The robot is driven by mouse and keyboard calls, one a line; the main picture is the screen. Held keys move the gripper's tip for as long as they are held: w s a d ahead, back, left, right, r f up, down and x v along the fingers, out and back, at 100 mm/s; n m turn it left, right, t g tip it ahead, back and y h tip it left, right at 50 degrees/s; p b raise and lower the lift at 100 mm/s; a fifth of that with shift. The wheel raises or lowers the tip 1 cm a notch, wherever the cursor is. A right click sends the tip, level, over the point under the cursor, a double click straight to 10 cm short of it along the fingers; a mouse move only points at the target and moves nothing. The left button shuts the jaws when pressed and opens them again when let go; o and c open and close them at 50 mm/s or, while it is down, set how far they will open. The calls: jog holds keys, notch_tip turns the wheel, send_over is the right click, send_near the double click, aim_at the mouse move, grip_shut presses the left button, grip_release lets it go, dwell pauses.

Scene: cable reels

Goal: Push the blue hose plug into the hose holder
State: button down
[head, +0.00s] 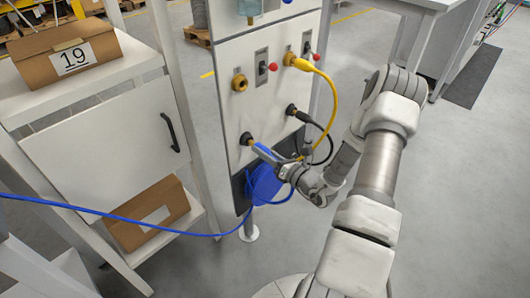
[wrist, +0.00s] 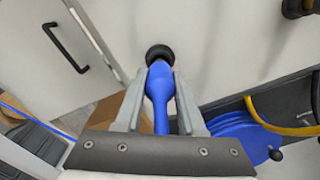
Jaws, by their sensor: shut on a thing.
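My gripper (head: 267,155) is shut on the blue hose plug, at the lower left of the white panel (head: 230,110) in the head view. In the wrist view the blue plug (wrist: 160,82) lies between the two grey fingers of my gripper (wrist: 159,95). Its front end meets the dark round hose holder (wrist: 159,53). The holder also shows in the head view (head: 246,138) as a small fitting just ahead of the fingertips. The plug's tip is hidden at the holder, so I cannot tell how deep it sits.
A yellow hose (head: 331,90) and a black cable (head: 318,125) hang from the panel's right side. A brass fitting (head: 240,83) sits above the holder. A blue reel (head: 265,184) is below my gripper. A blue hose (head: 120,217) runs left past a cabinet (head: 110,150).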

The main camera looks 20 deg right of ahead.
jog(key=shift+w+a, duration=0.25)
jog(key=shift+w, duration=0.45)
jog(key=shift+c, duration=2.1)
grip_release()
